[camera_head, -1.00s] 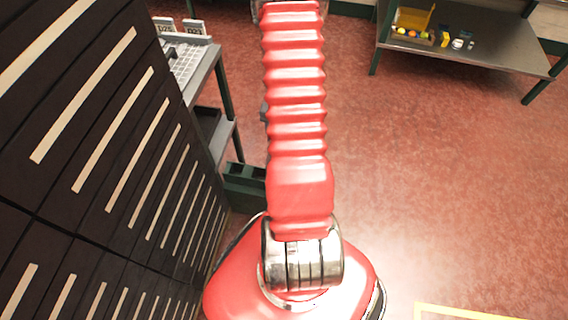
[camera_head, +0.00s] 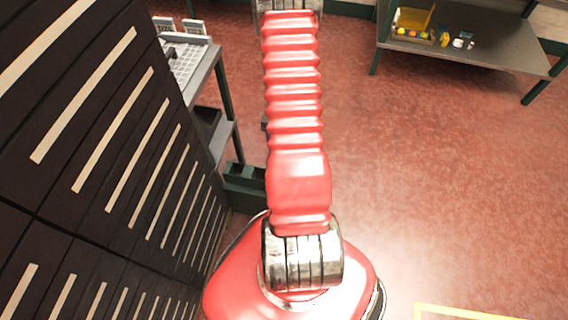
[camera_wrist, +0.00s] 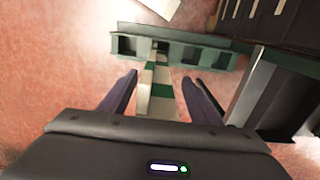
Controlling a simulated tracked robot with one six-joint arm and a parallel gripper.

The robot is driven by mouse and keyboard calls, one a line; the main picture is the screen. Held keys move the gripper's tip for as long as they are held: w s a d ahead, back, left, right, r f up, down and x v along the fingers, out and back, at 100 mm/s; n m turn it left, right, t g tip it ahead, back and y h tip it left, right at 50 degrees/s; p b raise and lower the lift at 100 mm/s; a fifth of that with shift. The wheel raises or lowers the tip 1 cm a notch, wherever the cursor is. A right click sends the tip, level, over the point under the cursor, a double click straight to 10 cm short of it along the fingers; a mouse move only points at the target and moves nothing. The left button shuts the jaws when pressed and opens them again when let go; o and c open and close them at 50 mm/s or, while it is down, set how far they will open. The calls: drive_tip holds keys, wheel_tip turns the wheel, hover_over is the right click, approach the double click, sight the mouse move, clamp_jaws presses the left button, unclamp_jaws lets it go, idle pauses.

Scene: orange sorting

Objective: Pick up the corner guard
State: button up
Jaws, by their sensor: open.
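A long white and green striped piece, which looks like the corner guard (camera_wrist: 160,92), shows in the wrist view. It runs from a dark green compartmented holder (camera_wrist: 214,56) down toward my gripper's body, where its near end is hidden. My gripper (camera_wrist: 160,76) is open, with one dark finger on each side of the striped piece. Gaps show between the piece and both fingers, and I cannot tell their exact depth relation. In the head view my arm hides the gripper, and I do not see the striped piece there.
The green holder also shows in the head view (camera_head: 245,187), low beside a grey shelf table (camera_head: 205,75). Dark drawer fronts (camera_head: 110,120) fill the left. A grey table (camera_head: 470,60) with small items stands at the back right.

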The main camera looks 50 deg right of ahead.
drive_tip(key=shift+c, duration=0.5)
clamp_jaws()
